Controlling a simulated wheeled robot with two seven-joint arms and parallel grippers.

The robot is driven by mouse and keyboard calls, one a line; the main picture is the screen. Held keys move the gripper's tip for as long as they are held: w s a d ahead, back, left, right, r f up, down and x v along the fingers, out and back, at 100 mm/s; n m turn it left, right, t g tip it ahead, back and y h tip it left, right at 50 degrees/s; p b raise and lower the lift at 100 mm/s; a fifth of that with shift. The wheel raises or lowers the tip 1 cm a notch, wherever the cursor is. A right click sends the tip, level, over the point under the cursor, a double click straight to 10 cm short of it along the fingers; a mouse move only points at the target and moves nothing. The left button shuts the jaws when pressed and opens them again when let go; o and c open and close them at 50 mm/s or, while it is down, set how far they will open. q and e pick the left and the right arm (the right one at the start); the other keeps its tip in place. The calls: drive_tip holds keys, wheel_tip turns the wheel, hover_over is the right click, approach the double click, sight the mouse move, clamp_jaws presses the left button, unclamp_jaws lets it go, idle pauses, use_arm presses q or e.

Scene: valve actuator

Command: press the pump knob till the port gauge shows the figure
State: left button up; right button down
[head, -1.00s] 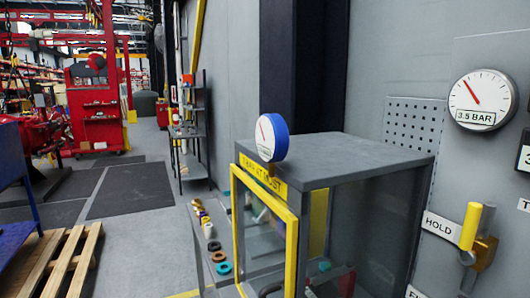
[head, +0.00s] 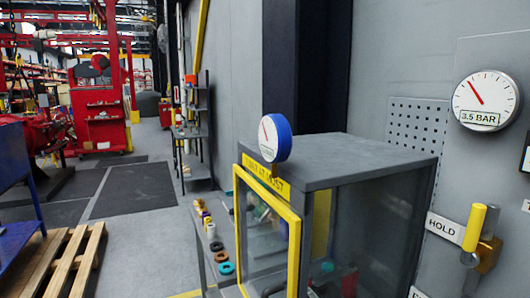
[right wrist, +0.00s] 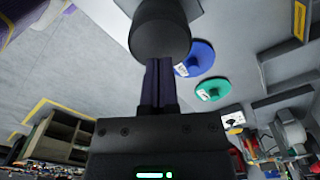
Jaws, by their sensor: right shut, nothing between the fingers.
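In the right wrist view a dark round knob (right wrist: 160,30) stands right in front of the fingertips of my right gripper (right wrist: 160,64). The fingers are shut with nothing between them; their tips meet or nearly meet the knob's edge, and I cannot tell if they press it. I cannot tell for certain that this is the pump knob. In the head view a white dial (head: 486,99) marked 3.5 BAR is on the right wall, its needle up and left. A blue-rimmed gauge (head: 269,138) stands on the grey cabinet; its figures are too small to read. My left gripper is out of view.
A blue disc (right wrist: 197,57) and a green disc (right wrist: 213,89) lie beside the dark knob. The cabinet (head: 345,158) has a yellow-framed clear door (head: 266,240). A yellow handle (head: 474,228) near a HOLD label (head: 441,228) is on the right wall.

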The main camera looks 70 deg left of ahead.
drive_tip(key=shift+f, duration=0.1)
drive_tip(key=shift+f+b, duration=0.85)
drive_tip(key=shift+f, duration=0.05)
drive_tip(key=shift+f+b, duration=0.9)
drive_tip(key=shift+f, duration=0.1)
drive_tip(key=shift+r+p, duration=1.65)
drive_tip(key=shift+r, duration=0.45)
drive_tip(key=shift+f, duration=0.1)
